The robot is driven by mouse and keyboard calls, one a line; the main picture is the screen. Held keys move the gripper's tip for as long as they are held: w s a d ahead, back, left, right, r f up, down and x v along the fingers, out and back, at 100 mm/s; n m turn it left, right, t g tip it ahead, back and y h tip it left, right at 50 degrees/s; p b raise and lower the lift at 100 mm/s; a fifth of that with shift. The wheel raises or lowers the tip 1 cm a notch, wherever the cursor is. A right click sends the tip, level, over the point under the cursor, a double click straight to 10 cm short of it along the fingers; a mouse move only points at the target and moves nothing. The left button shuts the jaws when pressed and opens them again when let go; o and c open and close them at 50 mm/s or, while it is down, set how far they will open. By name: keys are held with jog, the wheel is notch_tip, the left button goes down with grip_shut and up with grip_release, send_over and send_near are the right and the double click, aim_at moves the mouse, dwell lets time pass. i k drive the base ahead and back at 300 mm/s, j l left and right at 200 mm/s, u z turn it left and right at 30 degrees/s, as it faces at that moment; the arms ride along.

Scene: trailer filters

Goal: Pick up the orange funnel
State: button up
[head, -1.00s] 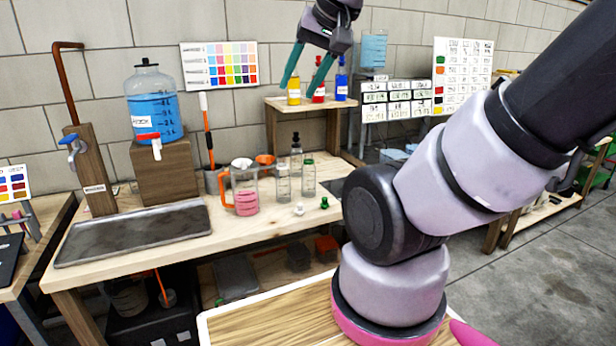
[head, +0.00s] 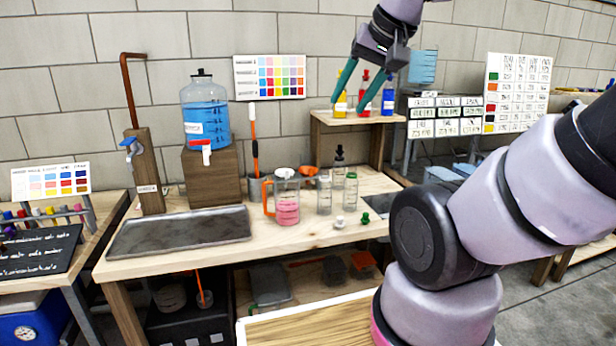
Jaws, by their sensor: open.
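The orange funnel (head: 309,171) lies on the wooden workbench, behind and just right of the clear measuring jug (head: 287,200). The jug has an orange handle and pink liquid inside, and it hides part of the funnel's surroundings. My gripper (head: 346,104) is open and empty, with two green fingers pointing down. In the picture it is above and right of the funnel, in front of the small shelf with the yellow, red and blue bottles. Its distance from those bottles is hard to judge.
Several clear bottles (head: 324,194) stand right of the jug, with a green stopper (head: 365,217) in front. A metal tray (head: 180,232) lies at left below a blue water dispenser (head: 206,117). A small raised shelf (head: 357,118) stands behind.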

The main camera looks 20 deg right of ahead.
aim_at(306, 171)
jog(key=i+l, duration=0.3)
jog(key=i, duration=0.15)
jog(key=i+l, duration=0.55)
jog(key=i, duration=0.3)
